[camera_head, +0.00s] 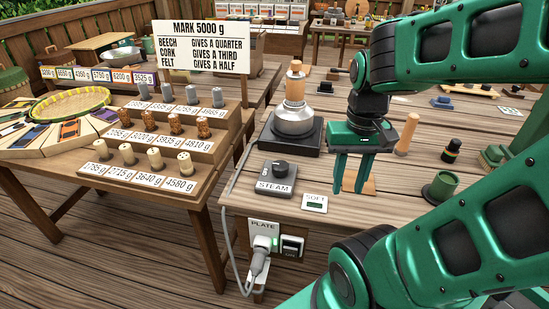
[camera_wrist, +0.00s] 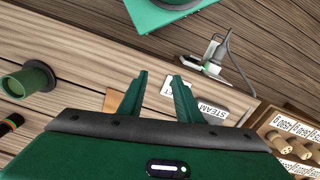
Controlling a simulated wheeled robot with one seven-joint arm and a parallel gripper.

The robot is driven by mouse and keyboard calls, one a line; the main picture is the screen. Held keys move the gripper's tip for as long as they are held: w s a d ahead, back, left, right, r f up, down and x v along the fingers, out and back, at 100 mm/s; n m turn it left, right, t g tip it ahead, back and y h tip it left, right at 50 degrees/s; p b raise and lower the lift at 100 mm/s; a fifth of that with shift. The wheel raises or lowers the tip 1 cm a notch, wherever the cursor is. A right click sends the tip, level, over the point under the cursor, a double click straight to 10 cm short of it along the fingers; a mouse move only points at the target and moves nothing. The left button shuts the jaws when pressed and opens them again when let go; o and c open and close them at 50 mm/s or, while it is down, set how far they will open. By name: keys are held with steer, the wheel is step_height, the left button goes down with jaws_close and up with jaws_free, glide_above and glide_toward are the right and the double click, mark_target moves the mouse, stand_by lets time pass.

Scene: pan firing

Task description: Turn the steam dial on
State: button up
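The steam dial (camera_head: 281,168) is a dark round knob on a grey plate lettered STEAM, near the front edge of the wooden table. A small mark sits at the plate's left, but I cannot tell the knob's setting. My gripper (camera_head: 348,188) is green, points down and stands to the right of the dial, apart from it. Its two fingers are spread with nothing held between them. In the wrist view the fingers (camera_wrist: 158,78) are also apart. The STEAM plate (camera_wrist: 212,111) shows there beside the right finger, and the knob is hidden.
A small SOFT display (camera_head: 315,204) lies between dial and gripper. A metal kettle-like vessel (camera_head: 294,122) stands on a dark plate behind the dial. A wooden peg (camera_head: 407,134) and green cup (camera_head: 441,187) are to the right. A PLATE socket with plug (camera_head: 262,245) is on the table front.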

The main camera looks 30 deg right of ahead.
steer(key=o, duration=0.4)
steer(key=shift+w, duration=0.1)
steer(key=shift+o, duration=1.4)
steer(key=shift+w+d+r+n, duration=0.1)
steer(key=shift+w+r+n, duration=0.4)
steer(key=shift+r+n, duration=0.25)
steer(key=n, duration=1.1)
glide_toward(280, 164)
step_height(280, 164, down, 9)
steer(key=shift+s+r, duration=0.1)
steer(key=shift+c, duration=0.6)
steer(key=c, duration=0.9)
